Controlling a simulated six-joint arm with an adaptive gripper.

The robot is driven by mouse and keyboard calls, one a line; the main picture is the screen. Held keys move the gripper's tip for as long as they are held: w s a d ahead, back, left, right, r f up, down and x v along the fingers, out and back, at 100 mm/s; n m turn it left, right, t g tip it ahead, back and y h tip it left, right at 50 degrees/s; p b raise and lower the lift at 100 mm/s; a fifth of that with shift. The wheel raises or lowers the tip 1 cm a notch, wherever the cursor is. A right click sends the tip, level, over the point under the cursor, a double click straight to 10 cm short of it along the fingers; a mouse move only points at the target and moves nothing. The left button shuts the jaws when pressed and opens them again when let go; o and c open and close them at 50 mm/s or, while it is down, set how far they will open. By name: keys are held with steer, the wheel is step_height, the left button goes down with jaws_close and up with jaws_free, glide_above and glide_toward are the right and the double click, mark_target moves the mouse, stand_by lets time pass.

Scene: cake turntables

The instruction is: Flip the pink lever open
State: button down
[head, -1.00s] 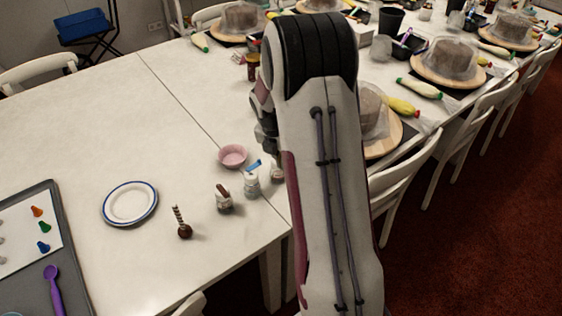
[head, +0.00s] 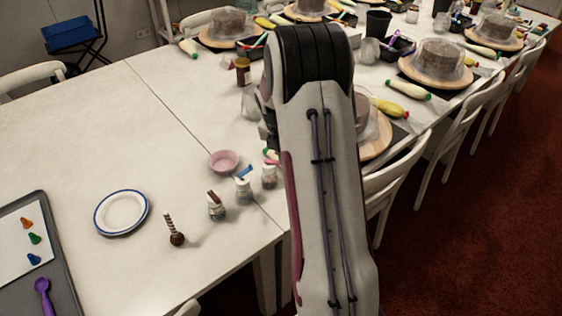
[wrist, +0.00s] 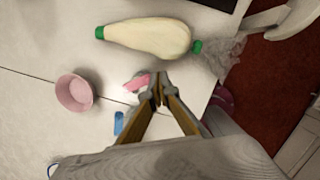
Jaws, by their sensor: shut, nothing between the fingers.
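The pink lever (head: 271,161) sits on top of a small jar (head: 269,178), the rightmost of a row of small jars. In the wrist view the pink lever (wrist: 137,82) lies just left of my fingertips, over its jar. I cannot tell how far it is tilted. My gripper (wrist: 158,92) is shut and empty, and its tips seem close to the lever's right end; I cannot tell whether they touch. In the head view my fingers are hidden behind my arm.
A jar with a blue lever (head: 244,173) and one with a brown lever (head: 215,197) stand beside it. A pink bowl (head: 223,162) is behind. A cream bottle (wrist: 148,36) lies near in the wrist view.

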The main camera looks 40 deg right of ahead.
steer(key=shift+w+d, duration=0.6)
steer(key=shift+d, duration=0.2)
steer(key=shift+w+n, duration=0.1)
steer(key=shift+n, duration=0.2)
steer(key=shift+a, duration=0.1)
stand_by(1.0)
steer(key=shift+w+a, duration=0.3)
steer(key=shift+a, duration=0.3)
steer(key=shift+s, duration=0.15)
steer(key=s+r, duration=0.6)
steer(key=r, duration=0.3)
steer(key=shift+a+r, duration=0.4)
steer(key=shift+a, duration=0.05)
stand_by(0.4)
